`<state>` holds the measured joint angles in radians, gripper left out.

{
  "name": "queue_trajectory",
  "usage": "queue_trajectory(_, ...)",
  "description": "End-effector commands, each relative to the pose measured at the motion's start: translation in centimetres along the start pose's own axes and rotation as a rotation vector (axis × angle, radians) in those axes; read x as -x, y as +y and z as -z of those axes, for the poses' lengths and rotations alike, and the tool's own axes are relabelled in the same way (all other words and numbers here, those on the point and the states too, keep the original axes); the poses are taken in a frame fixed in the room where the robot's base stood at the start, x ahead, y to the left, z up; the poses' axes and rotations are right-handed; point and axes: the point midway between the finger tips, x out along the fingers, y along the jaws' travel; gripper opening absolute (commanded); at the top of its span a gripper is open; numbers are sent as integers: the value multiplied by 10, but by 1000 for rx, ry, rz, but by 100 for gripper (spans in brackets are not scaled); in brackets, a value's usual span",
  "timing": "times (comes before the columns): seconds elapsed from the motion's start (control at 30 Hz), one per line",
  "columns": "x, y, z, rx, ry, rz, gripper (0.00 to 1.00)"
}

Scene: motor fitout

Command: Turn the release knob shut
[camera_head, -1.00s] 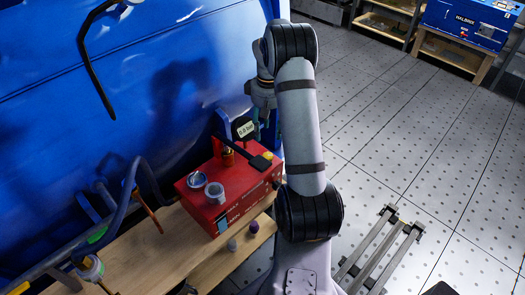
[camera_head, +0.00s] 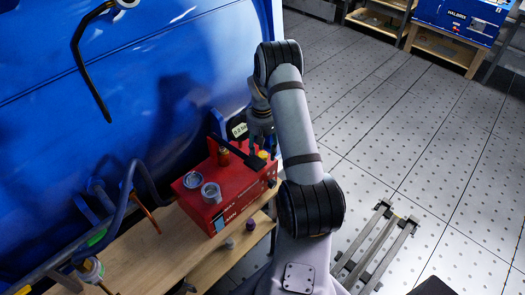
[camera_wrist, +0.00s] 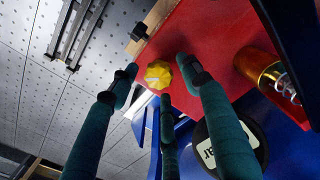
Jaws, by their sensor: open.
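The release knob is most likely the small yellow faceted knob (camera_wrist: 158,74) near the edge of the red box's top. It also shows in the head view (camera_head: 263,154) at the box's right back corner. My gripper (camera_wrist: 160,86) has dark teal fingers, spread open, reaching towards the knob. In the wrist view two fingertips lie left and right of the knob and a third lies below it. I see a gap on each side and no clear contact. In the head view my gripper (camera_head: 262,132) hangs just above the knob.
The red box (camera_head: 228,192) stands on a wooden bench (camera_head: 160,258) beside a blue body panel (camera_head: 150,70). A round gauge (camera_wrist: 235,146) sits close to the fingers. A red and gold cylinder (camera_wrist: 260,68) and two small cups stand on the box. Tiled floor lies right.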

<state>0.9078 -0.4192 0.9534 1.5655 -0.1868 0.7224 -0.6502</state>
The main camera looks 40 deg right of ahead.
Motion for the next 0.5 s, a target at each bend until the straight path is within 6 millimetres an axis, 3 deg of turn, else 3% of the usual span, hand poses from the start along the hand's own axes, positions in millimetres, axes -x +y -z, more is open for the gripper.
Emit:
queue_trajectory(0.1, 0, 0, 0, 0, 0, 0, 46)
queue_trajectory(0.5, 0, 0, 0, 0, 0, 0, 23)
